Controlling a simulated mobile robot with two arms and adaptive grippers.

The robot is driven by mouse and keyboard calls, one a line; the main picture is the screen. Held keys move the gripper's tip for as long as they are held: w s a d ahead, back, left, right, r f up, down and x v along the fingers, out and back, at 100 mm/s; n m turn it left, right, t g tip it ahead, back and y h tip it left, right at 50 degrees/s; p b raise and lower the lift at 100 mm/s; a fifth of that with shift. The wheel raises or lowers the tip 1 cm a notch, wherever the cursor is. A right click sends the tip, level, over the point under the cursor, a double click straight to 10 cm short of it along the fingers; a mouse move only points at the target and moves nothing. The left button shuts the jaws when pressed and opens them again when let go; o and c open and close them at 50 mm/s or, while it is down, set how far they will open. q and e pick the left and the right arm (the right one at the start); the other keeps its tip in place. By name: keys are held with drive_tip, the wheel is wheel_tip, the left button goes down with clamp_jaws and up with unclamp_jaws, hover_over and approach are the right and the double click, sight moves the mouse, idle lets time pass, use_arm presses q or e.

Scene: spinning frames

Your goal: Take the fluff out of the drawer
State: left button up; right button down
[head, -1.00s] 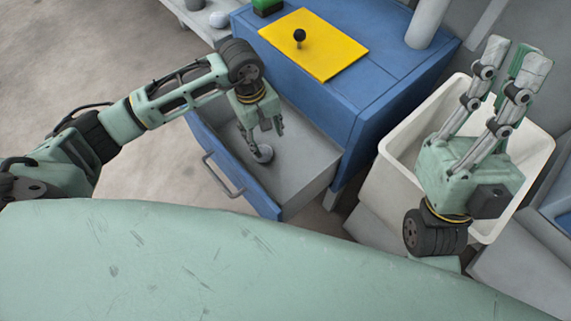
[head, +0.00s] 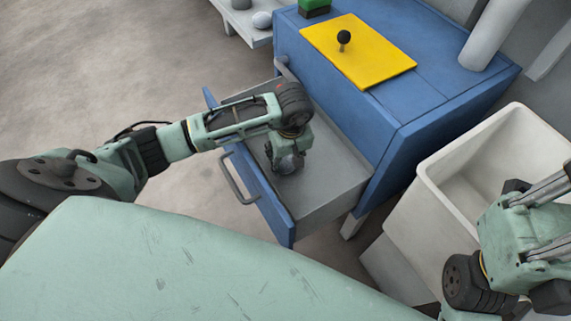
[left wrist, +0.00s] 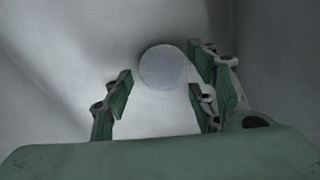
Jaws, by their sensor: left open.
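The fluff (head: 288,166) is a round grey ball in the open drawer (head: 330,190) of the blue cabinet. My left gripper (head: 284,158) is down inside the drawer, right over the fluff and partly covering it in the head view. In the left wrist view the fluff (left wrist: 162,67) shows as a pale disc between and a little beyond the open fingers of my left gripper (left wrist: 162,92). I cannot tell whether the fingers touch it. My right gripper's body shows at the right edge, but its fingertips are out of frame.
The blue cabinet (head: 405,105) carries a yellow plate (head: 365,62) with a black knob (head: 344,37) and a green block (head: 315,7). A white bin (head: 435,215) stands to its right. A low shelf (head: 240,28) with small grey objects is behind the drawer.

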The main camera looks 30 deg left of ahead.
use_arm(q)
drive_tip(key=shift+c, duration=0.6)
drive_tip(key=c, duration=0.7)
